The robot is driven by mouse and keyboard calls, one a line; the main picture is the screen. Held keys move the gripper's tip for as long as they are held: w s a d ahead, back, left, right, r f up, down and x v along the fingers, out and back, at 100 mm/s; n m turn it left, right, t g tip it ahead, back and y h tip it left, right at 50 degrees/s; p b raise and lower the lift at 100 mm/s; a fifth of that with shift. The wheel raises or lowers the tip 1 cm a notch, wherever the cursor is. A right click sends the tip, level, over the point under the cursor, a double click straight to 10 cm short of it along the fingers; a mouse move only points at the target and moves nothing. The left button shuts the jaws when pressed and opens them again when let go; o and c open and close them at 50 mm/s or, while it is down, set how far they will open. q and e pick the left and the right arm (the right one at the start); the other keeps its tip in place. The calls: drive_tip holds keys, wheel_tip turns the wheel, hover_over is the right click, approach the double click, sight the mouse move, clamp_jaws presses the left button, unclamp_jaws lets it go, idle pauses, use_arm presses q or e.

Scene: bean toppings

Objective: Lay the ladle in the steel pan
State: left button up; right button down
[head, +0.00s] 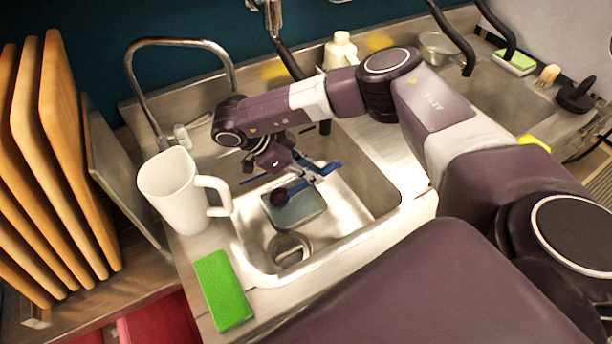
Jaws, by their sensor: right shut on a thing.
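My right gripper (308,175) hangs low over the left sink basin. It is shut on the ladle (280,197), whose dark round bowl shows to the left of and below the fingers. Much of the ladle's handle is hidden by or hard to separate from the gripper. A shallow rectangular grey metal pan (301,214), seemingly the steel pan, lies in the basin under the gripper. The ladle's bowl appears over the pan's left part; I cannot tell whether it touches. My left gripper is not in view.
A round metal vessel (289,248) is in the basin's front. A white mug (172,190) stands at the basin's left rim, with a green sponge (222,290) in front. A curved faucet (180,42) rises behind. Wooden boards (75,150) stand at far left.

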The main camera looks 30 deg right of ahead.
wheel_tip(320, 180, down, 10)
drive_tip(key=d+m+b, duration=0.1)
drive_tip(key=d+b, duration=0.1)
drive_tip(key=b, duration=0.2)
drive_tip(key=shift+w+d+y+b, duration=0.3)
drive_tip(key=shift+y+b, duration=0.1)
idle(0.4)
drive_tip(key=shift+r, duration=0.1)
drive_tip(key=c, duration=1.7)
unclamp_jaws()
drive_tip(key=shift+c, duration=0.2)
drive_tip(key=v, duration=1.2)
drive_tip(key=shift+w, duration=0.2)
